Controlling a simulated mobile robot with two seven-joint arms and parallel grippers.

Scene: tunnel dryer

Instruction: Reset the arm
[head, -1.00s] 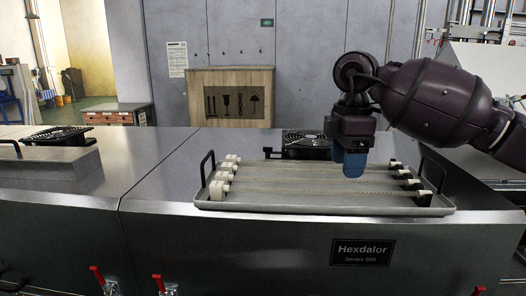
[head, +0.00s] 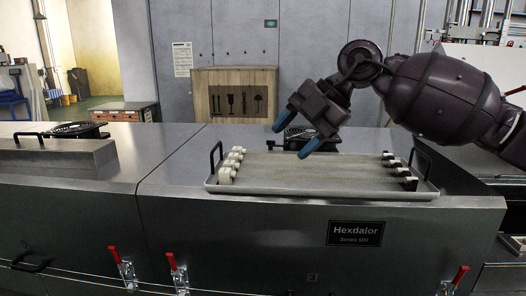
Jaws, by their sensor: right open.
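My right arm comes in from the right in the head view. Its gripper (head: 298,136) has blue fingertips spread apart, with nothing between them. It is above the back part of a grey tray (head: 320,189) and points down to the left. The tray lies on the steel dryer top. White and black blocks sit along its left end (head: 231,165) and right end (head: 400,172), with long pale strips running between them. The tray has a black handle at each end. My left gripper is not in the head view.
A black fan (head: 299,139) sits on the dryer top behind the tray, partly hidden by the gripper. A second fan (head: 75,130) is at the left. A wooden crate (head: 236,95) stands behind. Red clamps (head: 176,270) line the front face. The steel left of the tray is clear.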

